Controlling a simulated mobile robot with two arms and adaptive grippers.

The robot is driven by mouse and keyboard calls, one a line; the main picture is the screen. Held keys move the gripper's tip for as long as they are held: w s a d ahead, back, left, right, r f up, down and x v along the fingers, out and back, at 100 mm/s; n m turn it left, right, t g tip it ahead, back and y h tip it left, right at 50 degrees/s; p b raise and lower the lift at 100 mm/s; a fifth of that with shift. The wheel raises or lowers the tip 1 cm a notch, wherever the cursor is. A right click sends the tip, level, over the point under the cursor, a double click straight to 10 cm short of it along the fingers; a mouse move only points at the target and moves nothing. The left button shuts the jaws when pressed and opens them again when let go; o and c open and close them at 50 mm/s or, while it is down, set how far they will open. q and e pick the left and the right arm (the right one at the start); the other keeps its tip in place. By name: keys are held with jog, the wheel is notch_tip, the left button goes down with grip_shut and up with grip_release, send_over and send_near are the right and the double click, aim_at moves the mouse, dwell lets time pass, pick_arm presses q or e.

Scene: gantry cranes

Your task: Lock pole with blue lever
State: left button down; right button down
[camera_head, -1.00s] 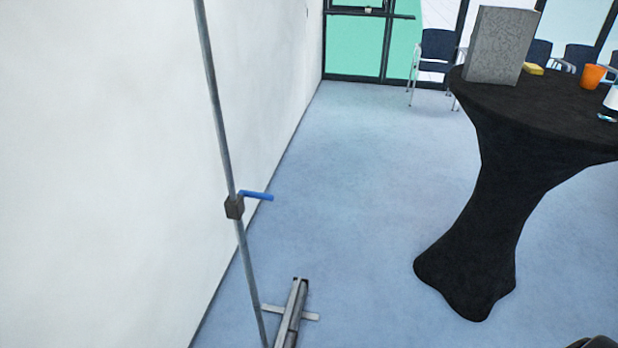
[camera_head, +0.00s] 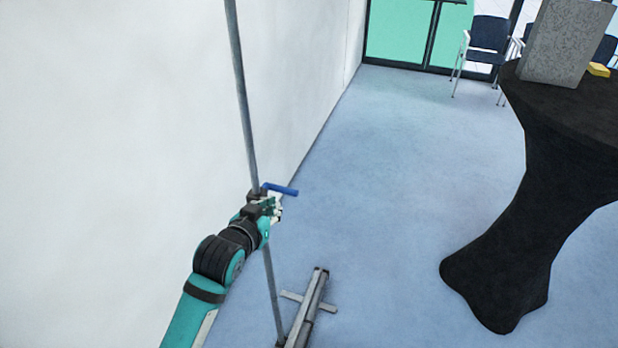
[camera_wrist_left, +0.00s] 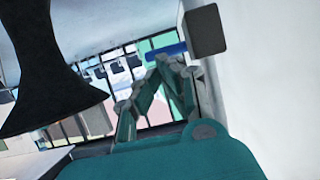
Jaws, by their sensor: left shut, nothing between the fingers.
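The grey pole (camera_head: 243,100) stands upright with a slight lean in front of the white wall. The blue lever (camera_head: 281,189) sticks out to the right from the dark clamp block on the pole. In the left wrist view the lever (camera_wrist_left: 168,50) and the block (camera_wrist_left: 205,31) show just beyond my fingertips. My left gripper (camera_head: 276,206) is shut and empty, just below the lever and in front of the pole; it hides most of the block. Its fingertips also show in the left wrist view (camera_wrist_left: 165,62); I cannot tell whether they touch the lever. My right gripper is not in view.
The pole's metal foot (camera_head: 308,310) lies on the blue floor. A table with a black cover (camera_head: 530,190) stands at the right, bearing a grey box (camera_head: 566,42) and a yellow item (camera_head: 598,69). Blue chairs (camera_head: 489,35) stand at the back. The floor between pole and table is clear.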

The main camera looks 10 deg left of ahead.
pick_arm(q)
notch_tip(320, 180, up, 6)
jog(key=w+d+t, duration=0.1)
jog(key=w, duration=0.1)
jog(key=shift+t+h, duration=0.3)
jog(key=shift+w+f, duration=0.1)
jog(key=p, duration=0.2)
send_over(289, 190)
jog(key=w, duration=0.2)
notch_tip(289, 190, down, 2)
jog(key=f, duration=0.1)
jog(key=s+f+p, duration=0.1)
jog(key=f, duration=0.1)
jog(key=shift+s+d+p, duration=0.15)
jog(key=shift+d+p, duration=0.05)
jog(key=shift+p, duration=0.1)
jog(key=shift+s+a+f, duration=0.1)
jog(key=shift+s+f, duration=0.3)
jog(key=shift+w, duration=0.1)
jog(key=shift+f, duration=0.1)
